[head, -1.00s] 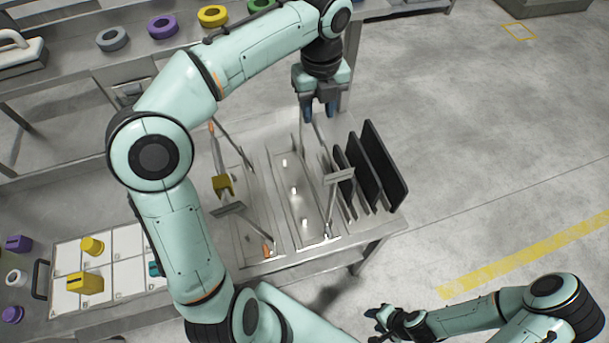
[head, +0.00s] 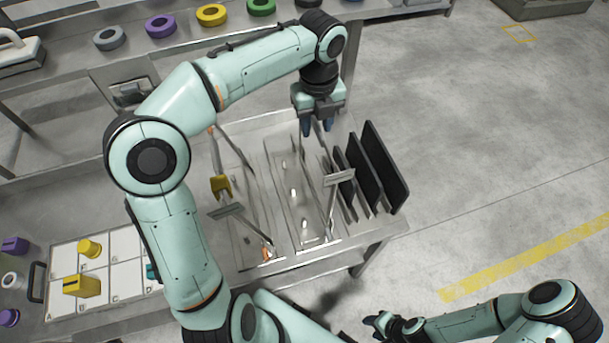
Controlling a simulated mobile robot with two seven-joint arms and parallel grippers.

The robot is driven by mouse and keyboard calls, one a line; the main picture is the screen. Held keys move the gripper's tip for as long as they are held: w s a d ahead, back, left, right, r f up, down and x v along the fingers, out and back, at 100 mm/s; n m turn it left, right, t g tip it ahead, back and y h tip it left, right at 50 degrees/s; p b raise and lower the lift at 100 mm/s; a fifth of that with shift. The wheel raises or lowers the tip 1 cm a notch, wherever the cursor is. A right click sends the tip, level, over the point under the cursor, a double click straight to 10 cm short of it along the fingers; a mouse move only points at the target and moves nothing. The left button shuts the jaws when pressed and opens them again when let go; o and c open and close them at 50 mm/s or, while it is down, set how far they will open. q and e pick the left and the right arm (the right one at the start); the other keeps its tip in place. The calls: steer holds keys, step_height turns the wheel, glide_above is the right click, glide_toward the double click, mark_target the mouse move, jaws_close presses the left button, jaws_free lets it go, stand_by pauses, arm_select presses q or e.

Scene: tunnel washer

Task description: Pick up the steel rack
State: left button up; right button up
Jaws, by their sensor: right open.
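The steel rack looks like the long shallow steel frame (head: 312,240) with several small white pegs, lying on the steel table between a similar frame and upright black panels. Slim upright steel bars stand at its ends, and a flat grey crosspiece (head: 338,178) shows on its right side. My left gripper (head: 318,130) points down over its far end, fingers apart, with a thin steel bar near or between them; contact cannot be told. My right gripper (head: 378,324) is open and empty at the bottom, away from the table.
Black panels (head: 382,165) stand upright right of the rack. A second steel frame with a yellow piece (head: 220,186) lies left. A white gridded tray (head: 125,278) holds yellow parts. Coloured rings (head: 211,15) sit on the back bench.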

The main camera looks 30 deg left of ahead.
stand_by(0.3)
arm_select(q)
jaws_close()
stand_by(1.3)
